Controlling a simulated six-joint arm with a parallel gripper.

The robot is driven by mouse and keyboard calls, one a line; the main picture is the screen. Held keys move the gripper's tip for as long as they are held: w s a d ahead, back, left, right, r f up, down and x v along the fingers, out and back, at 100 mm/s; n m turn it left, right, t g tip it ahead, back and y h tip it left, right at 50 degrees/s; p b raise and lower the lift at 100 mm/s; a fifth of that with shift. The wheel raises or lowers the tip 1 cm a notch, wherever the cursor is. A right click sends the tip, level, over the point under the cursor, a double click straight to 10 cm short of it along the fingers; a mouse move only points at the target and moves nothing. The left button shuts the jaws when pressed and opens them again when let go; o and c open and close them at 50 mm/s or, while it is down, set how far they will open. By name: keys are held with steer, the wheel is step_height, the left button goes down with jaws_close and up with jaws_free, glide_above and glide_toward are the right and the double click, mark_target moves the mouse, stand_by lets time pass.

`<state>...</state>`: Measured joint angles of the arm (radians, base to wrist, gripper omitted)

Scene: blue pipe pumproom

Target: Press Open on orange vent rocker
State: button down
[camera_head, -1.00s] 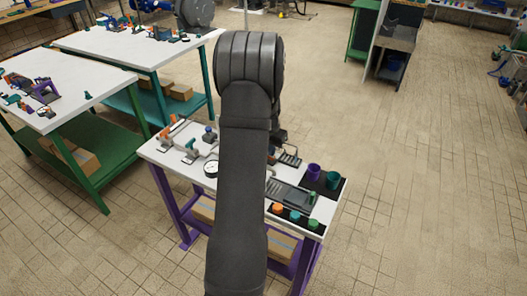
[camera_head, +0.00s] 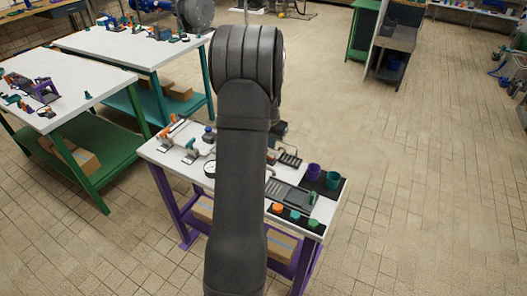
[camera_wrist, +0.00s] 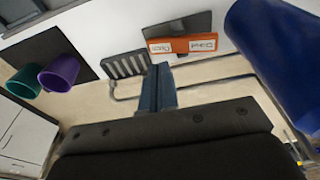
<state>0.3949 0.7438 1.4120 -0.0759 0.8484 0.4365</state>
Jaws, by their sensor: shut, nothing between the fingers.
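The orange vent rocker (camera_wrist: 182,45) shows at the upper middle of the wrist view, mounted at the edge of a dark grey plate. It carries two white labels with small text; the left one looks like Open and the right one like Closed, but both are blurred. My gripper (camera_wrist: 163,68) is shut and empty. Its blue-grey fingertips appear just below the rocker's left half in the picture, with no clear contact. In the head view my arm hides the fingers and most of the rocker's area.
A dark slotted piece (camera_wrist: 126,65) lies left of the fingers. A purple cup (camera_wrist: 60,72) and a green cup (camera_wrist: 24,82) stand on a black mat. A large blue cylindrical body (camera_wrist: 275,45) fills the upper right. The white bench (camera_head: 160,150) holds several other fittings.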

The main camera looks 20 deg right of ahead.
step_height(320, 180, up, 5)
stand_by(0.5)
steer(key=shift+f, duration=4.3)
steer(key=shift+r, duration=0.1)
steer(key=shift+r, duration=4.9)
steer(key=w+a+r+n, duration=0.1)
steer(key=w+a, duration=0.3)
steer(key=a, duration=0.4)
steer(key=w+a+r+n+y, duration=0.1)
steer(key=w+a+r, duration=0.3)
steer(key=a, duration=0.5)
steer(key=shift+w+a+n+g, duration=0.15)
steer(key=shift+n+g, duration=0.15)
steer(key=shift+n, duration=0.5)
